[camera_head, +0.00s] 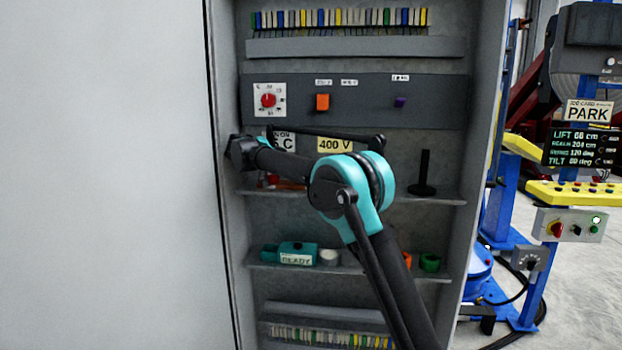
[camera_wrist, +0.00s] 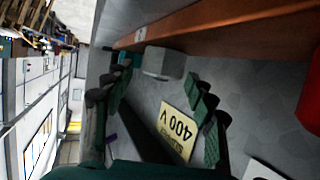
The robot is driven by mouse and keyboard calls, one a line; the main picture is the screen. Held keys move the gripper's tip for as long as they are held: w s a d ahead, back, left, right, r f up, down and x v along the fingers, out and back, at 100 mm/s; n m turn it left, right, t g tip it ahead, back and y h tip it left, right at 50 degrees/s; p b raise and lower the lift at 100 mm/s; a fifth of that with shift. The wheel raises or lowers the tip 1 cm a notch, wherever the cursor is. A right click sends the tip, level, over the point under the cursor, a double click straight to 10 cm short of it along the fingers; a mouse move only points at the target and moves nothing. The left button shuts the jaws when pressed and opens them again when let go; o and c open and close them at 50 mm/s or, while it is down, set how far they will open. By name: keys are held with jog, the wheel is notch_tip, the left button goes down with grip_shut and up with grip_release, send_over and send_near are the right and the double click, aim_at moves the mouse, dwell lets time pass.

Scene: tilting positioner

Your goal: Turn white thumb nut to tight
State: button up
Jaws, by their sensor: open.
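I cannot surely pick out the white thumb nut. A pale grey-white block (camera_wrist: 165,62) sits against an orange-brown bar (camera_wrist: 225,28) in the wrist view, beyond my fingertips; I cannot tell whether it is the nut. A small white round piece (camera_head: 329,257) stands on the lower cabinet shelf in the head view. My gripper (camera_wrist: 160,92) is open, with ridged green finger pads either side of an empty gap. In the head view my arm reaches into the cabinet, and my fingers are not clear there.
The upper shelf (camera_head: 428,200) bears a black upright post (camera_head: 424,172). The lower shelf also holds a teal READY box (camera_head: 290,253) and a green ring (camera_head: 430,262). A control panel (camera_head: 440,100) with a red dial (camera_head: 268,100) is above. A red object (camera_wrist: 310,95) is at the wrist view's right.

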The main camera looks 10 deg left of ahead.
notch_tip(320, 180, up, 9)
jog(key=shift+f, duration=0.1)
dwell(0.5)
